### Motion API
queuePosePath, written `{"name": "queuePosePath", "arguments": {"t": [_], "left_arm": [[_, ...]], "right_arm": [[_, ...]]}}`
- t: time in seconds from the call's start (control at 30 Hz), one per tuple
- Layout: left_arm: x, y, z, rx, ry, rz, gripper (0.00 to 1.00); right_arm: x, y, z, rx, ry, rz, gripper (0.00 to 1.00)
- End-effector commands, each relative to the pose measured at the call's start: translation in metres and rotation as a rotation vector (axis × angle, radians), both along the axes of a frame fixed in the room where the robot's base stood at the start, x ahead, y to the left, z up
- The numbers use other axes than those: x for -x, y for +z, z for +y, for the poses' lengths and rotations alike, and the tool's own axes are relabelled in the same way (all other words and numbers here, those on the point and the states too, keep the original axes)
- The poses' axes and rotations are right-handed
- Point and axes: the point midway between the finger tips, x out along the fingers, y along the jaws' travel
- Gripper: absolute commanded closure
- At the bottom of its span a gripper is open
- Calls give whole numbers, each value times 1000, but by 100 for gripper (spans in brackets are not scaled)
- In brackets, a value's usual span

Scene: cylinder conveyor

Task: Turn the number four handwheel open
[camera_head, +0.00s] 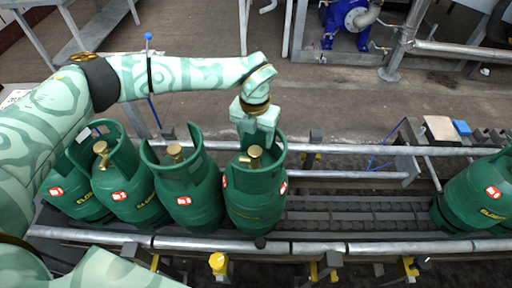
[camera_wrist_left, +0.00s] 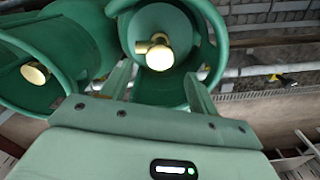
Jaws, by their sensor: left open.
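Several green gas cylinders with open collars stand in a row at the left of the conveyor. The fourth from the left, at the row's right end, is the number four cylinder (camera_head: 257,200). Its brass handwheel (camera_head: 253,152) sits inside the collar; in the left wrist view the brass handwheel (camera_wrist_left: 158,52) shows ahead of the fingers. My left gripper (camera_head: 258,132) is above and behind that cylinder, pointing down at the collar. In the left wrist view its two fingers (camera_wrist_left: 158,84) are apart, with nothing held. Whether they touch the collar is unclear. My right gripper is not in view.
The neighbouring cylinder (camera_head: 185,190) stands close on the left. Metal rails (camera_head: 340,247) run along the conveyor. The belt (camera_head: 350,212) is bare up to another green cylinder (camera_head: 478,195) at the far right. A blue pump (camera_head: 345,20) stands behind on the floor.

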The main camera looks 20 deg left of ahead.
Motion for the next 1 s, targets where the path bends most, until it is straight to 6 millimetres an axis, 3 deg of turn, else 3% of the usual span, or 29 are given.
{"name": "queuePosePath", "arguments": {"t": [0.1, 0.23, 0.63, 0.67, 0.8, 1.0], "left_arm": [[0, -28, 0, 0, -1, 3, 40], [0, -44, 0, 1, -1, 1, 40], [0, -50, 0, 0, -1, -2, 40], [0, -50, 0, 0, -1, -2, 45], [0, -50, 0, 0, -1, -2, 84], [0, -50, 0, 0, 3, -2, 84]], "right_arm": [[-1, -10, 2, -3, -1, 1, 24], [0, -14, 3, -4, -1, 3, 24], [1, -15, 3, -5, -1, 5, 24], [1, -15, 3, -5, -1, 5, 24], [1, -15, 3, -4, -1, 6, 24], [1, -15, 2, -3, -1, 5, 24]]}}
